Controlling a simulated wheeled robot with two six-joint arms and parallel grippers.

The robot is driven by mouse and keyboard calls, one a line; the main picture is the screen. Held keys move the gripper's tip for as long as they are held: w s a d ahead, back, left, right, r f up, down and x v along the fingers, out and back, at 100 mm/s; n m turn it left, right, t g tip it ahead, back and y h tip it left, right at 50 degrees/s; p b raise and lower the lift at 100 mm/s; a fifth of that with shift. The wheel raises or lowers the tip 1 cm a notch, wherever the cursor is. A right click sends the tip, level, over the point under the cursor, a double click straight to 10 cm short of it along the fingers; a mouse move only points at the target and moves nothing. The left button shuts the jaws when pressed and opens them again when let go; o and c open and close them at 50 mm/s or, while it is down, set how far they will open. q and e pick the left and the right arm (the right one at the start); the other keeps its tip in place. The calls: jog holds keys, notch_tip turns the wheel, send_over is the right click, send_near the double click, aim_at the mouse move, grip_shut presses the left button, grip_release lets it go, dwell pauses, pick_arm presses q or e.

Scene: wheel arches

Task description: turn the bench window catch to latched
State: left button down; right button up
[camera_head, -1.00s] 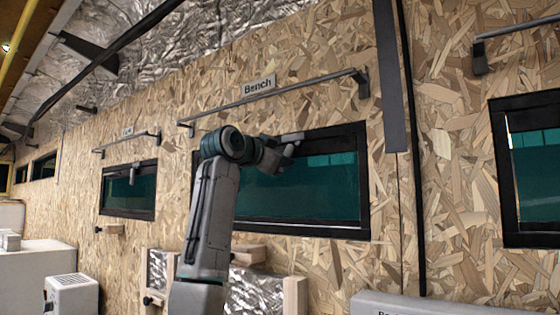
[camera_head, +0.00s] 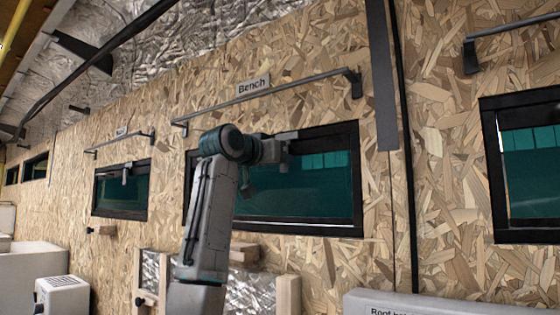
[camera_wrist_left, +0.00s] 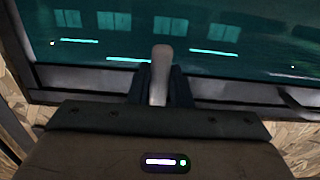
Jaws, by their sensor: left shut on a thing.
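The bench window (camera_head: 310,185) is a black-framed window with teal glass under the "Bench" label (camera_head: 253,86). My left gripper (camera_head: 284,142) is at its upper edge, with my arm covering the left part of the window. In the left wrist view, my left gripper (camera_wrist_left: 160,82) has its two dark fingers on either side of the pale catch lever (camera_wrist_left: 160,64), shut on it. The lever points straight up in that view, over the glass. In the head view the catch is hidden or too small to make out, so its latch state cannot be read there.
A rail (camera_head: 265,100) runs along the wall just above the bench window. A smaller window (camera_head: 121,190) is to the left and another window (camera_head: 530,170) to the right. Wooden blocks (camera_head: 288,295) and a white box (camera_head: 62,298) are below.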

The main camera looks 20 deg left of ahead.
dwell(0.3)
pick_arm(q)
jog(key=c, duration=1.3)
grip_release()
jog(key=shift+s, duration=0.15)
jog(key=b+v, duration=0.5)
jog(key=v, duration=0.5)
jog(key=shift+s+a, duration=0.15)
jog(key=shift+s, duration=0.1)
